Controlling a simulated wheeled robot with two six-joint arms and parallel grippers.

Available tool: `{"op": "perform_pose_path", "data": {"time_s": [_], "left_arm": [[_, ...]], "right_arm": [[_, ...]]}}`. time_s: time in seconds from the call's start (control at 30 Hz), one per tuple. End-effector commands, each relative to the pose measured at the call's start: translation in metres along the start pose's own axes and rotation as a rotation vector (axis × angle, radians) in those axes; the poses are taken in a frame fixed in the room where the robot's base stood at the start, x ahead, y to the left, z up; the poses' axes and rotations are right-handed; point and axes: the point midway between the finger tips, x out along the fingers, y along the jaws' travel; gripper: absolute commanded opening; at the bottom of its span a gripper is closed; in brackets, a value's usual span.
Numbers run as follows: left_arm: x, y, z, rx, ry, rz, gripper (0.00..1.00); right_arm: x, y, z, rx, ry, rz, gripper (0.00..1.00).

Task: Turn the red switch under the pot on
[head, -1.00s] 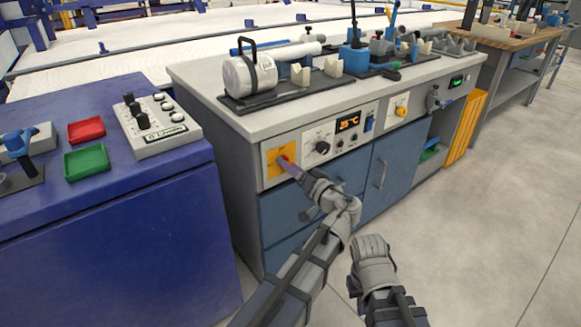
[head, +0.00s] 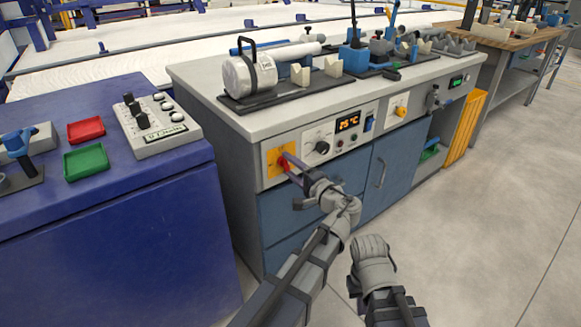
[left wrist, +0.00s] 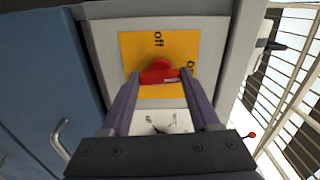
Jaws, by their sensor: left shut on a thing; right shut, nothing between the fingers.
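The red switch (head: 283,165) is on a yellow plate (head: 272,161) on the bench front, below the silver pot (head: 249,75) with a black handle. In the left wrist view the red switch (left wrist: 158,71) sits between the fingertips of my left gripper (left wrist: 160,76). The plate there has "Off" at the top and a partly hidden second label on the right. In the head view my left gripper (head: 287,160) reaches the switch and is shut on it. My right gripper (head: 371,245) is shut and empty, low in front of the bench.
A blue bench (head: 100,230) with red and green trays stands at left. The floor at right is clear.

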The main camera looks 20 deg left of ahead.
Motion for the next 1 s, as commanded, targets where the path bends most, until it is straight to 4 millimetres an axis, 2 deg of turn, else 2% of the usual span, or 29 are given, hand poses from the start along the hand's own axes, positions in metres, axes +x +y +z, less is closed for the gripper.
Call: {"op": "perform_pose_path", "data": {"time_s": [0.3, 0.73, 0.77, 1.0], "left_arm": [[-0.0005, 0.0007, -0.0001, 0.073, 0.001, 0.002, 0.07], [-0.0006, 0.0007, -0.0002, 0.08, 0.001, 0.002, 0.07], [-0.0006, 0.0007, -0.0002, 0.08, 0.001, 0.002, 0.64], [-0.0003, 0.0005, -0.0001, 0.079, 0.001, 0.001, 0.91]], "right_arm": [[0.0002, 0.0, 0.0, 0.0, 0.0, 0.0, 0.0], [0.0003, 0.0, 0.0, 0.0, 0.0, 0.0, 0.0], [0.0003, 0.0, 0.0, 0.0, 0.0, 0.0, 0.0], [0.0002, 0.0, 0.0, 0.0, 0.0, 0.0, 0.0]]}}
